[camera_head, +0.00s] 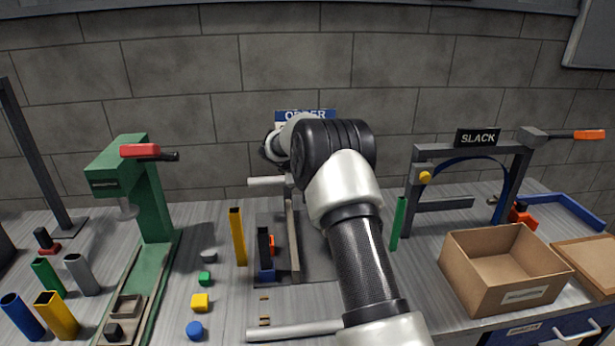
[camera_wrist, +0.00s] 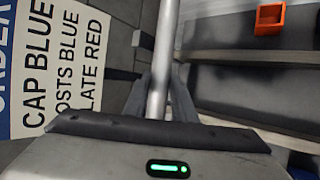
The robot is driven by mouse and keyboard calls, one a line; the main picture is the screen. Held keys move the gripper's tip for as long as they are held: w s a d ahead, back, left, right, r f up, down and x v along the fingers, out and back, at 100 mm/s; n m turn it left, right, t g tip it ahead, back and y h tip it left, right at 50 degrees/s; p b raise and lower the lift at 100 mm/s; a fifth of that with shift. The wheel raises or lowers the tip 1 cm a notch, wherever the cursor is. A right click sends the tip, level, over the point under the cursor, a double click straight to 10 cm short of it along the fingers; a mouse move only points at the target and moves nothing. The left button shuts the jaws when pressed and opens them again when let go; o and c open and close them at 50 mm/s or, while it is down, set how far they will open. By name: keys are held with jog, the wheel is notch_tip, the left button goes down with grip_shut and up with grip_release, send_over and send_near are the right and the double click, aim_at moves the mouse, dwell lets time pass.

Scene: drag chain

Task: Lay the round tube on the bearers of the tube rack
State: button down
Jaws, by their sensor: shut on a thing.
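In the wrist view, a round light-grey tube (camera_wrist: 165,55) runs up the picture from between the two dark fingers of my gripper (camera_wrist: 158,95). The fingers are shut on it. In the head view my arm hides most of the gripper; a pale horizontal bar (camera_head: 268,181) shows left of it, probably the held tube. Below it stands a grey frame (camera_head: 292,240) on a dark base. I cannot tell for sure whether this is the tube rack; its bearers are not clearly seen. A second pale bar (camera_head: 290,331) lies across the front of the bench.
The order board (camera_head: 305,113) is behind my wrist. An orange block (camera_wrist: 270,18) shows beyond the fingers. A yellow post (camera_head: 237,237) and green press (camera_head: 150,200) stand left. A green post (camera_head: 398,224), the SLACK frame (camera_head: 468,151) and an open cardboard box (camera_head: 500,268) are right.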

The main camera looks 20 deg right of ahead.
notch_tip(320, 180, down, 8)
jog(key=b, duration=0.5)
jog(key=shift+f, duration=0.25)
jog(key=c, duration=1.4)
grip_release()
